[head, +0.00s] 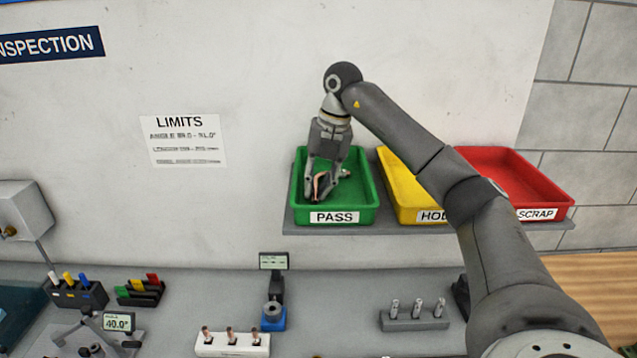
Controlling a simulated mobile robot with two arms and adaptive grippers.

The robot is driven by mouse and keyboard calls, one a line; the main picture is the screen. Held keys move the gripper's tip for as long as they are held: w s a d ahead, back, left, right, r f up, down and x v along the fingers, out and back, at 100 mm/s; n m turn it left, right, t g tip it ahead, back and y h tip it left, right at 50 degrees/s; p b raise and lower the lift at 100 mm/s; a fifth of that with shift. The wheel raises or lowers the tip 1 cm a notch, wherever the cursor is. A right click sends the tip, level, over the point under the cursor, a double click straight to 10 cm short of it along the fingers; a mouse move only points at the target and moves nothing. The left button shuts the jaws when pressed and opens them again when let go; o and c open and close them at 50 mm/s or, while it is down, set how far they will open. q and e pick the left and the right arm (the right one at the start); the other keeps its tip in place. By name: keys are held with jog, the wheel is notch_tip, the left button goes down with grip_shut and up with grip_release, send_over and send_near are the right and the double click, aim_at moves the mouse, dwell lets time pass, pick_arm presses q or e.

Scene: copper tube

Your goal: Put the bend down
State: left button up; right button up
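The copper bend (319,184) is small and partly hidden in the head view. It is inside the green PASS tray (363,214), between the fingers of my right gripper (320,192). That gripper points down into the tray, with a fingertip on each side of the bend. I cannot tell whether the fingers press on the bend or stand a little apart from it, nor whether the bend touches the tray floor. My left gripper is not in view.
A yellow HOLD tray (393,177) and a red SCRAP tray (510,178) stand to the right on the same shelf (300,229); my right arm crosses in front of them. Below, the bench holds a white rack (232,350), a grey block with pins (415,322) and a blue-based gauge (273,320).

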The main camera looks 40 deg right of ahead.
jog(key=shift+a+f, duration=0.2)
jog(key=shift+f, duration=0.55)
jog(key=shift+r, duration=0.1)
jog(key=shift+r, duration=0.3)
jog(key=r, duration=0.4)
jog(key=d+r, duration=0.1)
jog(key=r, duration=0.3)
jog(key=s+d+r, duration=0.1)
jog(key=r, duration=0.3)
jog(key=shift+s+r, duration=0.1)
jog(key=shift+r, duration=0.25)
